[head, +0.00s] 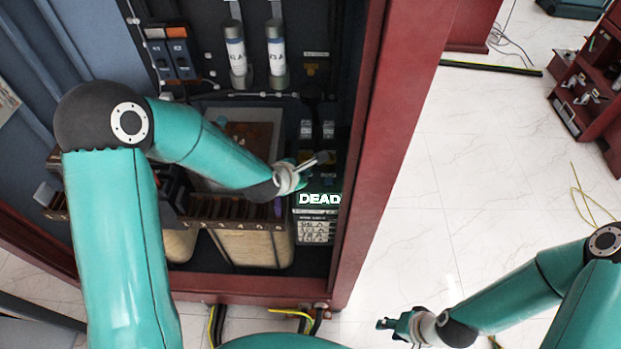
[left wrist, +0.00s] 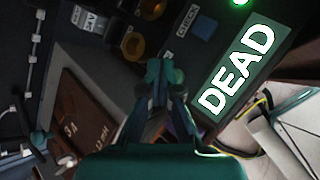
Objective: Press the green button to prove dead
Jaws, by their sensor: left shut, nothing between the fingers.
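A panel with a lit "DEAD" sign (head: 319,199) stands inside the red cabinet; the sign also glows in the left wrist view (left wrist: 236,70). A round, bright green light (left wrist: 240,2) shows at the top edge there, and I cannot tell whether it is a button or a lamp. A dark round knob (left wrist: 204,27) sits beside a "CHECK" label (left wrist: 188,20). My left gripper (head: 318,160) is shut and empty just above the sign; its fingertips (left wrist: 164,70) point at the panel, and contact cannot be told. My right gripper (head: 390,323) is outside the cabinet, its fingers too small to judge.
The red cabinet's right post (head: 378,150) stands close beside the left gripper. Two grey cylinders (head: 237,55) and orange-marked switches (head: 170,55) are further back. Brass-coloured rings (left wrist: 133,45) lie near the fingertips. The tiled floor (head: 450,170) at right is largely clear.

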